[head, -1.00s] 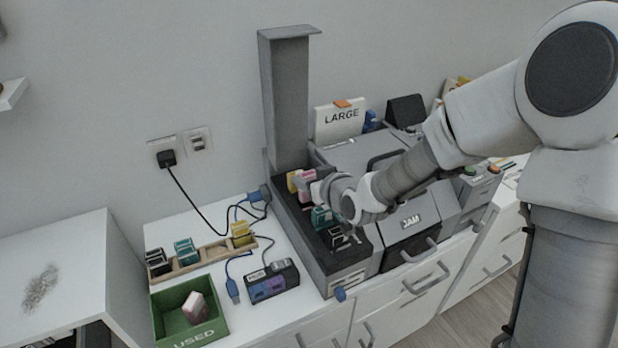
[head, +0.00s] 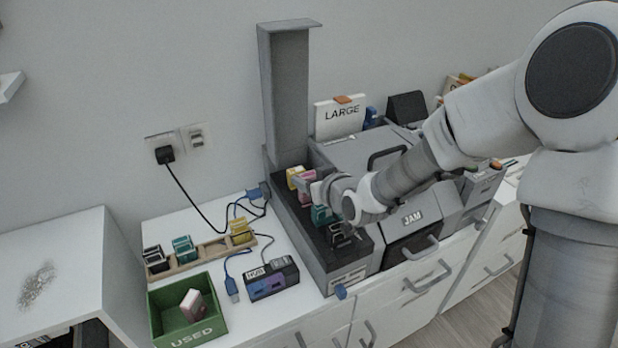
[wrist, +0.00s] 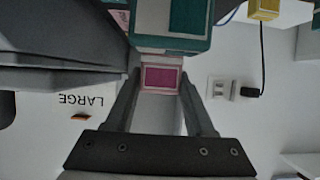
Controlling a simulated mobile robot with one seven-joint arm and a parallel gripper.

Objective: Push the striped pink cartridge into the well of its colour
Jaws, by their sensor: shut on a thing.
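The pink cartridge (head: 307,201) stands in the row of the grey machine's dark bay (head: 288,209), between a yellow cartridge (head: 293,177) and a teal cartridge (head: 321,215). My gripper (wrist: 160,80) is shut on the pink cartridge, which shows a magenta panel in a pale frame between the fingers in the wrist view (wrist: 161,77). In the head view my wrist and gripper cover part of it. Its stripes and how deep it sits in its well cannot be made out.
A black cartridge (head: 338,236) stands at the near end of the bay. A tall grey cover (head: 290,95) stands upright behind it. On the left are a wooden rack (head: 213,252) with cartridges, a green USED bin (head: 217,325) holding a pink-and-white cartridge (head: 192,304), and a small device with cables (head: 272,279).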

